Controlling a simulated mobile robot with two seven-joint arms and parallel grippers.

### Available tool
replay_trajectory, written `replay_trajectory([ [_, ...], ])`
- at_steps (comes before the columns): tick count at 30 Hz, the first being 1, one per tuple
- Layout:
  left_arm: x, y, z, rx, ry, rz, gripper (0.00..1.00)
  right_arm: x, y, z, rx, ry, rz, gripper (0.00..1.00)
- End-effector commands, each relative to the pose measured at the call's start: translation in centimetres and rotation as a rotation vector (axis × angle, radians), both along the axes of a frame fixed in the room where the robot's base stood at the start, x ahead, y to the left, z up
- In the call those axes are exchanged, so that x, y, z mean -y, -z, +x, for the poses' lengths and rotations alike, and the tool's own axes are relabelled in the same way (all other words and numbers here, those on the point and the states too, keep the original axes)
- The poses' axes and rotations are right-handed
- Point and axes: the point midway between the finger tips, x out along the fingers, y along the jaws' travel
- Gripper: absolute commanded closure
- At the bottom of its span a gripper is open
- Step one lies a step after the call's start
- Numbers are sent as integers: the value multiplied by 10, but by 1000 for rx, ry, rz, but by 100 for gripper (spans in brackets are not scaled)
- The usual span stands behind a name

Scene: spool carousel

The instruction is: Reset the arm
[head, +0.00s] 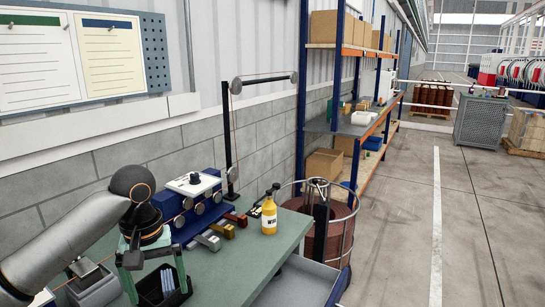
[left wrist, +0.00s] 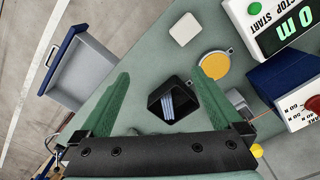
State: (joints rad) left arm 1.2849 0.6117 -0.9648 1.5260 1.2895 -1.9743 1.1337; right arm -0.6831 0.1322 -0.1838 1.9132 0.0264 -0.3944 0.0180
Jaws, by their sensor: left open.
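My left gripper (head: 157,280) reaches in from the left over the green bench (head: 238,262), pointing down with its green fingers spread. The fingers also show in the left wrist view (left wrist: 160,80), wide apart with nothing held between them. A small black bin (head: 150,296) with blue sticks in it stands on the bench below the gripper. In the left wrist view the bin (left wrist: 158,112) lies between the two fingers in the picture, apart from both. My right gripper is in neither view.
A blue machine with a white box (head: 192,183) stands behind the gripper. A yellow bottle (head: 269,218) stands near the bench's right end. A wire basket (head: 345,215) is beyond it. The left wrist view shows a yellow disc (left wrist: 214,66), a white block (left wrist: 185,29) and an open drawer (left wrist: 82,72).

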Motion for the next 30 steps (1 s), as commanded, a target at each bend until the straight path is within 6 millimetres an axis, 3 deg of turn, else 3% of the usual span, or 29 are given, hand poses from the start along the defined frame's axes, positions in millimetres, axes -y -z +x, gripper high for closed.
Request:
replay_trajectory([
  [1, 9, 17, -5, -3, 47, -8, 0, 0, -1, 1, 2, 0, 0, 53],
  [9, 61, 99, -36, 53, 320, -81, 0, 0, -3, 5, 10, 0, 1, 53],
  [18, 103, 166, -91, 178, 521, -193, 0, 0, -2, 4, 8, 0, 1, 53],
  [24, 106, 193, -130, 268, 560, -220, 0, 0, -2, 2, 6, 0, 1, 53],
  [30, 84, 213, -171, 327, 548, -172, 0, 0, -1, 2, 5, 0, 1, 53],
])
